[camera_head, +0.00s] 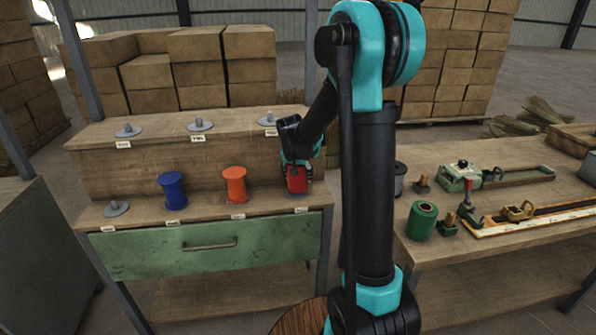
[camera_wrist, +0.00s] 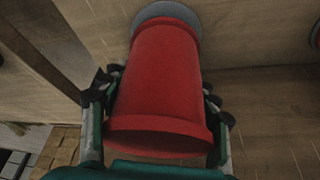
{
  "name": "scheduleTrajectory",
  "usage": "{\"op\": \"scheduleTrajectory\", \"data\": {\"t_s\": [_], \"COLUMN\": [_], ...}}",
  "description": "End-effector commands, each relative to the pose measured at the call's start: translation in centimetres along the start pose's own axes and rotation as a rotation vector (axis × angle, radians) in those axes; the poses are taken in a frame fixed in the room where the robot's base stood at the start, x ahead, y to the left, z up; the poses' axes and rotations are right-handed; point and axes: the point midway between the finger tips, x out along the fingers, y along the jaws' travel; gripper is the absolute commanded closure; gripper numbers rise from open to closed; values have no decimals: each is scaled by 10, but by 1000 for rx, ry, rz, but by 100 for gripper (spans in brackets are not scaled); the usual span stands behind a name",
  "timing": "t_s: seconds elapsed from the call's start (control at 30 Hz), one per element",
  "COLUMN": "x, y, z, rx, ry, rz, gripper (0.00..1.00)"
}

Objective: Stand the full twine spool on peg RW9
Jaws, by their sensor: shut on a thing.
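A red spool (camera_head: 297,181) is at the right end of the lower rack shelf (camera_head: 262,204). My gripper (camera_head: 297,163) is shut on it from above and behind. In the wrist view the red spool (camera_wrist: 160,85) fills the middle, with gripper fingers on both sides. A grey round peg base (camera_wrist: 168,14) shows at the spool's far end. The spool hides the peg's post, and I cannot tell whether the spool is fully down on it. The peg labels are too small to read, so I cannot pick out RW9.
A blue spool (camera_head: 173,191) and an orange spool (camera_head: 235,185) stand on the lower shelf. An empty peg (camera_head: 116,208) is at its left end. Several bare pegs line the upper shelf. A green spool (camera_head: 422,220) and winding tools stand on the right bench (camera_head: 430,160).

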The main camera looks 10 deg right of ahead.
Motion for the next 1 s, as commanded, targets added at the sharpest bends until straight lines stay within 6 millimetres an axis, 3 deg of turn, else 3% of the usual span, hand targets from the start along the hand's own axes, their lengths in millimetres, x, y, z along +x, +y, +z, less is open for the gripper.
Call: {"op": "scheduleTrajectory", "data": {"t_s": [0.23,1.0], "x": [8,8], "y": [0,0], "z": [3,4], "rx": [0,0], "ry": [0,0], "rz": [0,0], "gripper": [77,77]}}
